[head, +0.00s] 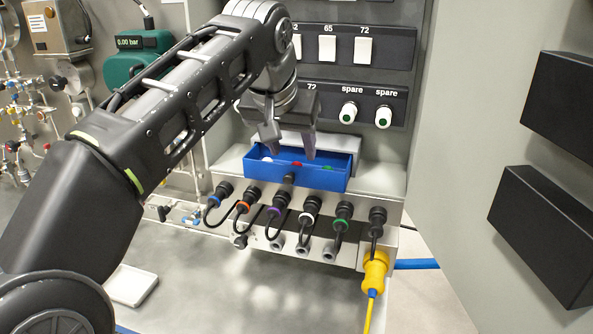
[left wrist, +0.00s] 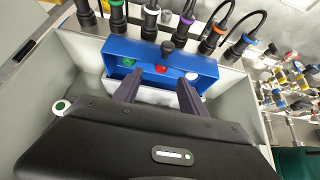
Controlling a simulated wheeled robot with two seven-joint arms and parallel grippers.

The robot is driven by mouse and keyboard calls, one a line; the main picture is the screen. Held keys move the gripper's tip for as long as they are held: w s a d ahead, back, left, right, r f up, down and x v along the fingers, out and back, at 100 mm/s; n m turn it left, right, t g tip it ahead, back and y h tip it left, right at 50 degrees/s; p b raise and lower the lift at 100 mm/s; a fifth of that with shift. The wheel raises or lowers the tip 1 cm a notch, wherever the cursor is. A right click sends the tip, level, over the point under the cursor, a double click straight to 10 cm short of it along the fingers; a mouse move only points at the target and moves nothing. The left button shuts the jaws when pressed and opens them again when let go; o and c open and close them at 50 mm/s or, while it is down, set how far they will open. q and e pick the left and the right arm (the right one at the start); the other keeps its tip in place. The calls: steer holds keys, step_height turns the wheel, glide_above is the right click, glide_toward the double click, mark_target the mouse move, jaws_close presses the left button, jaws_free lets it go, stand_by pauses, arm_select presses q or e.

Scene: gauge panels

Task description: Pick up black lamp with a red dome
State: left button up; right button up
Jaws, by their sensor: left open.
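The lamp with a red dome (head: 297,164) sits in a blue open box (head: 320,181) on the grey panel ledge, between a white-domed lamp (head: 267,159) and a green-domed lamp (head: 327,168). Its body is hidden in the box. In the left wrist view the red dome (left wrist: 161,69) shows between the finger lines, just beyond the tips. My left gripper (head: 290,148) is open and empty, pointing down above the box. It also shows in the left wrist view (left wrist: 160,84). My right gripper is not in view.
Several black plugs with coloured rings (head: 309,206) line the front below the box. A yellow connector (head: 375,270) hangs at the right end. A grey door (head: 480,140) stands open at right. Spare lamps (head: 382,117) sit on the panel above.

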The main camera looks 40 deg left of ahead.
mark_target(296, 163)
arm_select(q)
steer(key=shift+f, duration=0.1)
steer(key=p+x, duration=0.1)
steer(key=x, duration=0.4)
steer(key=shift+a, duration=0.1)
steer(key=shift+c, duration=0.4)
jaws_close()
stand_by(0.3)
